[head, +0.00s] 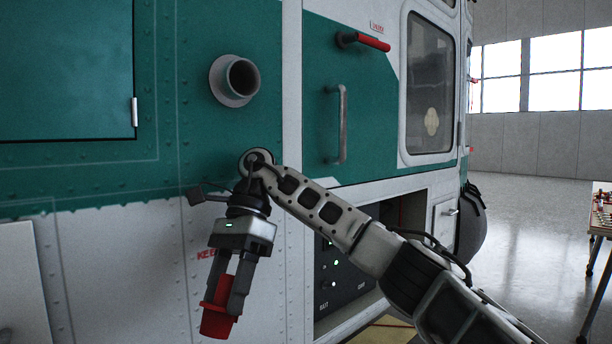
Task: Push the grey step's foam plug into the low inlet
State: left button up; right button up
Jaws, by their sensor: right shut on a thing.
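My right gripper (226,290) hangs below its wrist in front of the white lower hull, fingers pointing down. It is shut on a red plug (217,321), a tapered piece with a wider flange that sticks out below the fingers. An open round grey inlet pipe (221,88) juts from the green panel, above and apart from the plug. Whether this is the low inlet I cannot tell. No other inlet shows, and the grey step is not in view. My left gripper is not in view.
A red handle (372,43) and a grey grab bar (342,125) stand out from the green door. Right of the gripper is an open bay with a lit control panel (335,270). A table (602,222) with small items stands at the far right; floor between is clear.

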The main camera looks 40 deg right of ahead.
jog(key=r+m+t+y, duration=0.1)
jog(key=r+m, duration=0.1)
jog(key=d+r+m+t+y, duration=0.1)
jog(key=r+m+t, duration=0.1)
jog(key=m, duration=0.1)
jog(key=w+r+m+t+y, duration=0.1)
jog(key=r+m, duration=0.1)
jog(key=shift+d+r+y+b, duration=0.15)
jog(key=shift+d+y+b, duration=0.15)
jog(key=shift+b, duration=0.1)
jog(key=s+d+r+m+t+h+b, duration=0.1)
jog(key=s+d+r+m+t+h, duration=0.15)
jog(key=r+m+t, duration=0.45)
jog(key=s+d+r+m+t+h+b, duration=0.1)
jog(key=s+d+r+m+t+h, duration=0.2)
jog(key=r, duration=0.7)
jog(key=s+d+r+m+t+h+b, duration=0.1)
jog(key=s+d+r+m+t+h, duration=0.15)
jog(key=r+m+t, duration=0.45)
pick_arm(q)
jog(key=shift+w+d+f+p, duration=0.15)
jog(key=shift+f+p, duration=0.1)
jog(key=shift+p, duration=1)
pick_arm(e)
jog(key=w+a, duration=0.1)
jog(key=w, duration=0.7)
jog(key=shift+w+a+r+n, duration=0.3)
jog(key=shift+r+n, duration=0.1)
